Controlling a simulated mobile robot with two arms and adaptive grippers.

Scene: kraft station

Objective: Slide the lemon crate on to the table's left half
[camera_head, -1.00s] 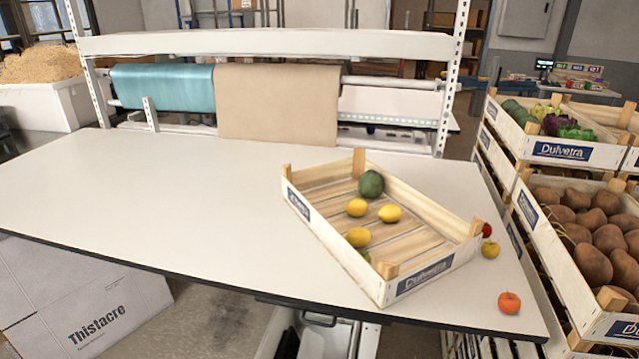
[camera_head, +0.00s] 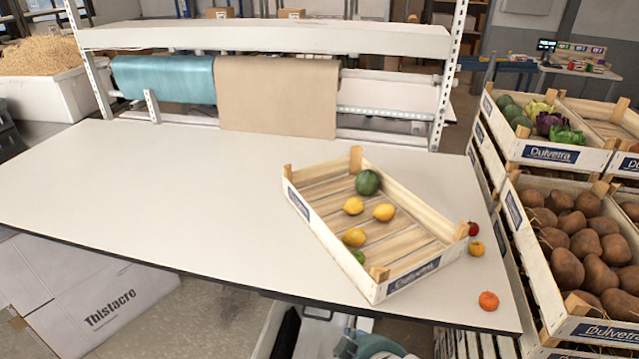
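The lemon crate (camera_head: 434,212) is a pale wooden crate standing askew on the right half of the white table (camera_head: 170,195). Inside it are three lemons (camera_head: 384,212), a dark green round fruit (camera_head: 367,182) at the back corner, and a green fruit (camera_head: 359,257) partly hidden by the near left wall. Neither gripper is recognisable in the head view. A blurred grey and teal shape, perhaps part of my own arm, shows below the table's front edge.
A red fruit (camera_head: 473,229), a yellow-orange fruit (camera_head: 476,248) and an orange-red fruit (camera_head: 488,301) lie right of the crate. Stacked produce crates (camera_head: 512,207) stand beyond the table's right edge. A paper roll rack (camera_head: 277,97) lines the back. The table's left half is clear.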

